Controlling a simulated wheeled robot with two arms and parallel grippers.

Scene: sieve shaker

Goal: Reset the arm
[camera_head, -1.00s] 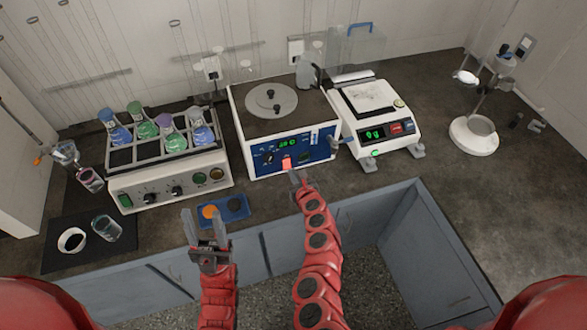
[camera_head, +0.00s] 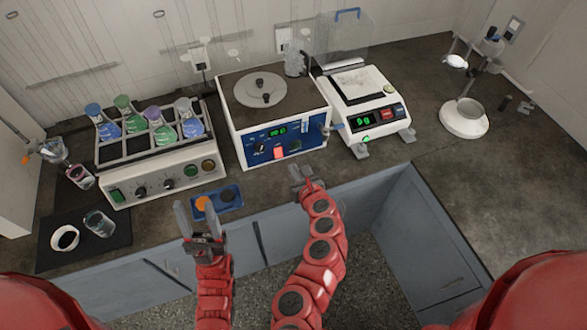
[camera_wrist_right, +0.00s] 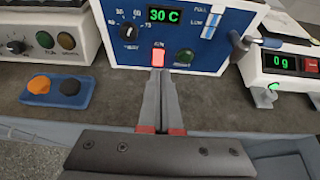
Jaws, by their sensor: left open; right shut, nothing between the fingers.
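My right arm reaches up the middle of the head view. Its gripper (camera_head: 301,176) is shut and empty, in front of the blue control panel of the white heating unit (camera_head: 276,148). In the right wrist view the shut fingers (camera_wrist_right: 159,75) point at the panel, just below a lit red switch (camera_wrist_right: 158,57); the display reads 30 C. The switch also shows lit in the head view (camera_head: 279,153), with a visible gap to the gripper. My left gripper (camera_head: 199,215) is open and empty, fingers upward in the picture, near the counter's front edge.
A flask shaker (camera_head: 165,180) with several coloured flasks stands left. A small blue tray (camera_head: 229,207) with an orange and a dark knob lies by my left gripper. A balance (camera_head: 370,112) stands right, a white-based stand (camera_head: 464,120) further right. The right counter is largely bare.

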